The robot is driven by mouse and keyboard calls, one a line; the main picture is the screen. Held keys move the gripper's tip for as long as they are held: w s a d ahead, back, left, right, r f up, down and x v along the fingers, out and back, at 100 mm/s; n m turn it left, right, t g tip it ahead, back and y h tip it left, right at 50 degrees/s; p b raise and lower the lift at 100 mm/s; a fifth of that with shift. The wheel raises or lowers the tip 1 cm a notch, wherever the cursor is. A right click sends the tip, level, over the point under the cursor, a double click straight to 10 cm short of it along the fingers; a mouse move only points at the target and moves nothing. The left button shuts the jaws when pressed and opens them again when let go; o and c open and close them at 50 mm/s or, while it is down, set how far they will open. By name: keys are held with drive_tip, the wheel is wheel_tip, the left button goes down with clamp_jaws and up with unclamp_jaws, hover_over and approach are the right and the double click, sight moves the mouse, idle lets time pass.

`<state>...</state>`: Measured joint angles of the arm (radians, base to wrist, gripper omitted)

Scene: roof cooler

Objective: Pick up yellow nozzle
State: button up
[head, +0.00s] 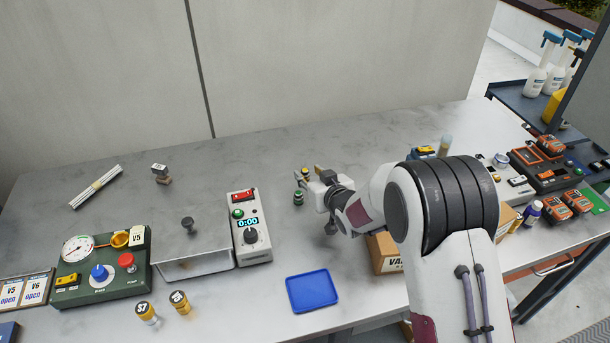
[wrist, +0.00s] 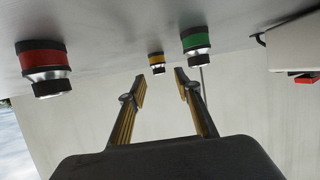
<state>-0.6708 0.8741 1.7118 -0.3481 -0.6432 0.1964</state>
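The yellow nozzle (wrist: 157,63) is a small piece with a yellow band and a metal end, in the middle of the wrist view. It appears just beyond and between my fingertips, apart from both. In the head view a small yellow piece (head: 305,171), likely this nozzle, stands on the grey table beside my gripper (head: 311,179). My gripper (wrist: 160,80) is open, with nothing between its two yellow-padded fingers.
A green nozzle (wrist: 196,42) stands to the right in the wrist view and a red nozzle (wrist: 44,68) to the left. In the head view the green one (head: 298,197) is near my gripper. A timer box (head: 250,228), blue tray (head: 312,291) and cardboard box (head: 384,252) are nearby.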

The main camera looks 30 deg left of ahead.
sight(305, 175)
drive_tip(key=shift+x, duration=1.35)
clamp_jaws()
